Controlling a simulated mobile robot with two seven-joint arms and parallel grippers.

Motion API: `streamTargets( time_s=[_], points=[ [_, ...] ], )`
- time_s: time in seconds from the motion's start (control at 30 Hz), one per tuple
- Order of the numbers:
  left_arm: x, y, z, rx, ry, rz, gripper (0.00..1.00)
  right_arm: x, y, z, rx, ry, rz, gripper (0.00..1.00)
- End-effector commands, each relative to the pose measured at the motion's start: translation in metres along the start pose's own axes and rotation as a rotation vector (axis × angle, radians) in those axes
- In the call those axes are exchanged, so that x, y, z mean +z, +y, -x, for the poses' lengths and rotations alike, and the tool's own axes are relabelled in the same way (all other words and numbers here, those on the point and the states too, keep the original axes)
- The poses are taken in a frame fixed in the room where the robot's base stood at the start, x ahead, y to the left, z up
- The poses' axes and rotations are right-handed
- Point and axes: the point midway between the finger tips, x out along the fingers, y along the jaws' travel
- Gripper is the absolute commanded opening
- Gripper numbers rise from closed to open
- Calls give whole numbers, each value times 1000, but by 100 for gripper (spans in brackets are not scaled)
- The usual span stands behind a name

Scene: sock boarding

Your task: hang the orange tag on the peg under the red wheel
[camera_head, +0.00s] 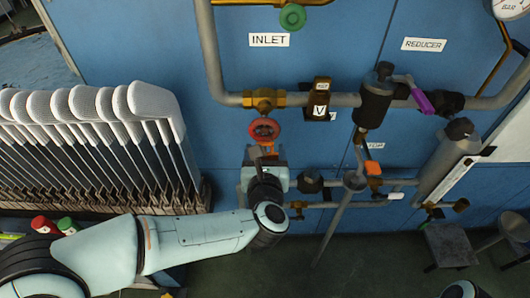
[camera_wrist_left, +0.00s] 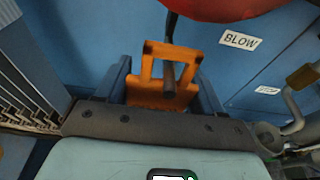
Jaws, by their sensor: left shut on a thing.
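The orange tag (camera_wrist_left: 150,92) is a flat plate with a square window in its upper part, and it shows in the left wrist view. My left gripper (camera_head: 266,163) is shut on its lower part; the blue fingers flank it in the left wrist view (camera_wrist_left: 162,92). The red wheel (camera_head: 264,131) is just above the gripper in the head view, and its underside (camera_wrist_left: 220,8) fills the top of the wrist view. A dark peg (camera_wrist_left: 171,28) comes down from under the wheel to the tag's top bar. Something dark shows in the window; I cannot tell whether the peg passes through.
Grey pipes (camera_head: 345,99) with valves run across the blue panel (camera_head: 330,40). A dark valve body (camera_head: 375,97) with a purple lever (camera_head: 420,100) is to the right. My right gripper is not seen.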

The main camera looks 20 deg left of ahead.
Motion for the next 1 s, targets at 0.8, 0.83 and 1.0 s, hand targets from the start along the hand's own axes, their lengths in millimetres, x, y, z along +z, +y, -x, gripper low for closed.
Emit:
streamTargets(
  time_s=[0.8, 0.83, 1.0],
  points=[
    [1, -1, 24, -4, -1, -1, 97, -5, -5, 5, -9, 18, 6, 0],
    [2, -1, 30, -4, -2, -1, 97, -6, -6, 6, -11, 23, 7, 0],
    [2, -1, 69, -4, -3, 0, 97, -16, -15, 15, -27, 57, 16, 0]
  ],
)
